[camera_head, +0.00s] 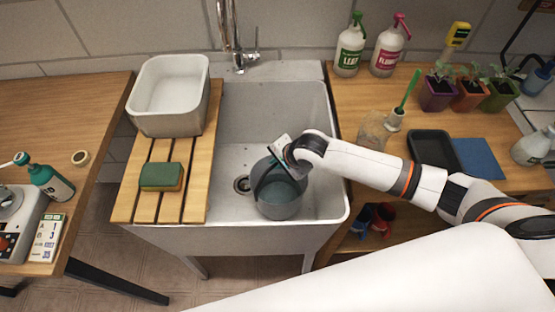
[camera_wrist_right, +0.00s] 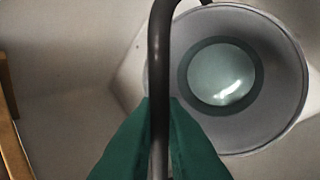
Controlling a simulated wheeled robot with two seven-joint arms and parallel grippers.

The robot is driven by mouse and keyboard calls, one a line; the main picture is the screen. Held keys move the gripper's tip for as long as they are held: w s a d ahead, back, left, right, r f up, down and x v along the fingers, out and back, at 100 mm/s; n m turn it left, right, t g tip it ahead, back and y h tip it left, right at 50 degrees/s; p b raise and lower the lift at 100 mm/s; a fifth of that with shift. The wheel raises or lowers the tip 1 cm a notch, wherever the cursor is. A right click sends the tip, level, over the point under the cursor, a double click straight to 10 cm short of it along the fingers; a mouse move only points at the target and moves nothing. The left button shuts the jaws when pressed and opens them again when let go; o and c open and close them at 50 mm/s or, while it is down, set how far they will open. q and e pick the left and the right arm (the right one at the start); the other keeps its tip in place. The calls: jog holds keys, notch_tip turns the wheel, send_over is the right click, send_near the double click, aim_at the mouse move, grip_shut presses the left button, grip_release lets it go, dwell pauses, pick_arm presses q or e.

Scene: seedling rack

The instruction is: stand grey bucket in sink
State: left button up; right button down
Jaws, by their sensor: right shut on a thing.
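The grey bucket (camera_head: 281,203) is inside the white sink (camera_head: 235,110), upright or nearly so, right of the drain (camera_head: 242,184). I cannot tell whether its base touches the sink floor. My right gripper (camera_head: 281,160) is over the bucket, shut on its dark handle. My left gripper is not in view.
A slatted wooden board (camera_head: 195,170) at the sink's left holds a white basin (camera_head: 170,120) and a green sponge (camera_head: 161,177). The tap (camera_head: 238,45) is behind the sink. Bottles, seedling pots and a dark tray (camera_head: 433,150) stand on the right bench.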

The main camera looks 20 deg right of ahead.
jog(key=c, duration=1.8)
grip_release()
jog(key=shift+c, duration=0.2)
jog(key=o, duration=0.3)
jog(key=shift+s, duration=0.1)
jog(key=shift+r, duration=0.1)
jog(key=v, duration=1.2)
